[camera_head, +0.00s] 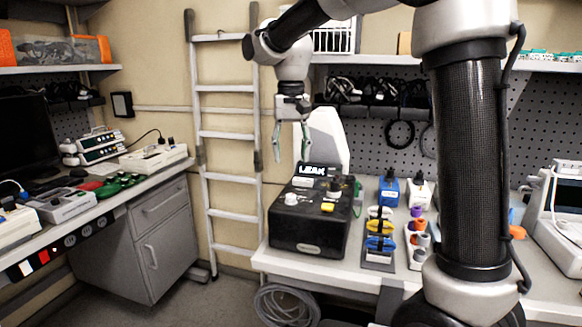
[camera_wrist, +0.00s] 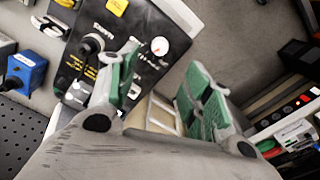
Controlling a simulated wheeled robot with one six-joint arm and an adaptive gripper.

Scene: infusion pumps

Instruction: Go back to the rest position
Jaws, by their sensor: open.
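My gripper (camera_head: 292,142) hangs from my arm above the left part of the right-hand bench, pointing down, open and empty. In the wrist view my gripper (camera_wrist: 160,95) shows two green-padded fingers spread apart with nothing between them. A black tester box (camera_head: 308,228) labelled LEAK stands on the bench below my gripper, with a yellow button, a white knob and a black knob on top. The gripper is above the box and apart from it. The box also shows in the wrist view (camera_wrist: 128,38), with its round gauge, partly hidden by a finger.
A rack of coloured clips (camera_head: 379,240) and blue (camera_head: 389,189) and white bottles stand right of the box. A ladder (camera_head: 226,138) leans on the wall behind. The left bench (camera_head: 130,178) carries several devices. A shelf (camera_head: 370,60) runs behind my arm. Floor between the benches is clear.

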